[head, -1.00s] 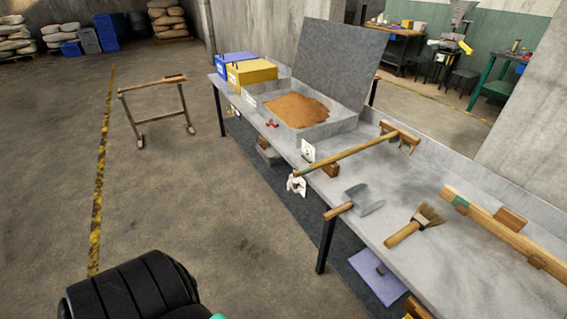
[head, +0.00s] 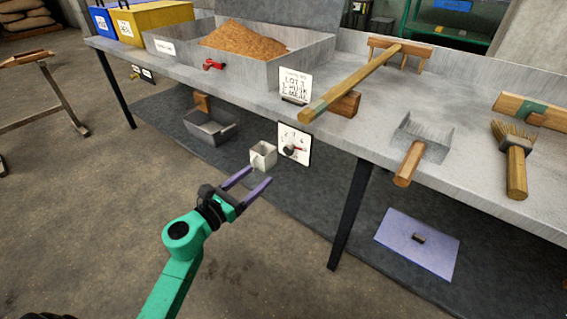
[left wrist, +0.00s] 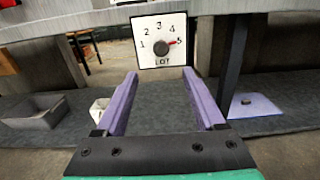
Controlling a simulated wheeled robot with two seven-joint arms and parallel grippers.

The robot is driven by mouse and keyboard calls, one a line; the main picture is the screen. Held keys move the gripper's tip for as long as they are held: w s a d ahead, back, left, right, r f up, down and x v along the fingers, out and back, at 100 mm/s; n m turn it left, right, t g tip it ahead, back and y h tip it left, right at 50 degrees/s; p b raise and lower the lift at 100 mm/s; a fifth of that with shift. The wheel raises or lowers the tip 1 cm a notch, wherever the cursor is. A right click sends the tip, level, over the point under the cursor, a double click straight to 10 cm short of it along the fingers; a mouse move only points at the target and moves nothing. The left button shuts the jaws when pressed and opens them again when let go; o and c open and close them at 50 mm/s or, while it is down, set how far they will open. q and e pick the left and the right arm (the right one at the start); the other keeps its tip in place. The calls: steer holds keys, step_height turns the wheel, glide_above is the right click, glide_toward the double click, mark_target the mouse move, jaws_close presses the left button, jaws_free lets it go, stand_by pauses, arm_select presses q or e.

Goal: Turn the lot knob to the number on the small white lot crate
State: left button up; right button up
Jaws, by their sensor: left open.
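My right gripper is out of view.
The table holds a grain tray (head: 310,75), a printed card (head: 295,85) that I cannot read surely, a wooden rake (head: 350,82), a scoop (head: 409,163) and a brush (head: 514,160). A dark table leg (head: 350,215) stands right of the dial. A grey bin (head: 211,127) lies below.

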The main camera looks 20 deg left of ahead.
mark_target(287, 152)
arm_select(q)
steer(key=x, duration=1.2)
steer(key=shift+w+d+r, duration=0.1)
steer(key=shift+w+d, duration=0.1)
steer(key=shift+w, duration=0.05)
jaws_close()
